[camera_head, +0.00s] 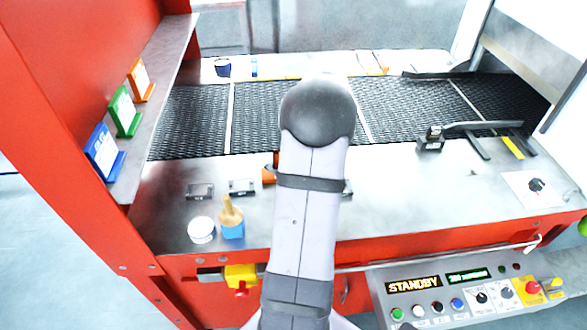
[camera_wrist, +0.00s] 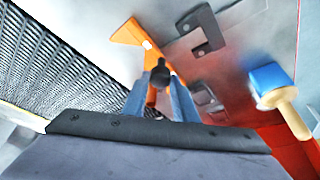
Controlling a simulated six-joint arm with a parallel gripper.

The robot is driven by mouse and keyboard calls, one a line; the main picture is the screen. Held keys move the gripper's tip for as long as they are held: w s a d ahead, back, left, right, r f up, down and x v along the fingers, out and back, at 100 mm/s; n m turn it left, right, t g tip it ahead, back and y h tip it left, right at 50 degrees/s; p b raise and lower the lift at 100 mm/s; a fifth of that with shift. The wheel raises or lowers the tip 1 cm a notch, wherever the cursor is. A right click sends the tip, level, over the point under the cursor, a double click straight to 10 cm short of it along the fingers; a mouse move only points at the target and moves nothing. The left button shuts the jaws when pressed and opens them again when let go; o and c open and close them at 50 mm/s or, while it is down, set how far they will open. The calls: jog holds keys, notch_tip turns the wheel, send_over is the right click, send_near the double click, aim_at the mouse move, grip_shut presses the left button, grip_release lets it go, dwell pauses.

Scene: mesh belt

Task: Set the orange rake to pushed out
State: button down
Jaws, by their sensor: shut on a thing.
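The orange rake shows in the wrist view as a flat orange plate (camera_wrist: 128,34) on the metal deck beside the belt, with a dark round knob (camera_wrist: 160,74) near it. My gripper (camera_wrist: 161,80) has its two fingers closed around this knob, and a strip of orange shows between the fingers. In the head view my arm covers the gripper and most of the rake; only a small orange part (camera_head: 268,175) shows left of the arm, at the near side of the belt. The rake's full reach over the belt is hidden.
The black mesh belt (camera_head: 187,117) runs behind the deck. A dark lever block (camera_head: 431,144) stands right. The deck between is mostly clear.

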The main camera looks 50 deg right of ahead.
jog(key=w+d+p, duration=0.4)
jog(key=w+d, duration=0.6)
jog(key=w, duration=0.1)
jog(key=shift+d+r, duration=0.15)
jog(key=shift+d, duration=0.25)
jog(key=shift+d+r, duration=0.1)
jog(key=shift+r, duration=0.05)
jog(key=c, duration=1.5)
grip_release()
jog(key=shift+o, duration=0.3)
jog(key=shift+w, duration=0.1)
jog(key=shift+f, duration=0.2)
jog(key=shift+r, duration=0.15)
jog(key=b+v, duration=0.2)
jog(key=v, duration=0.5)
jog(key=shift+b, duration=0.35)
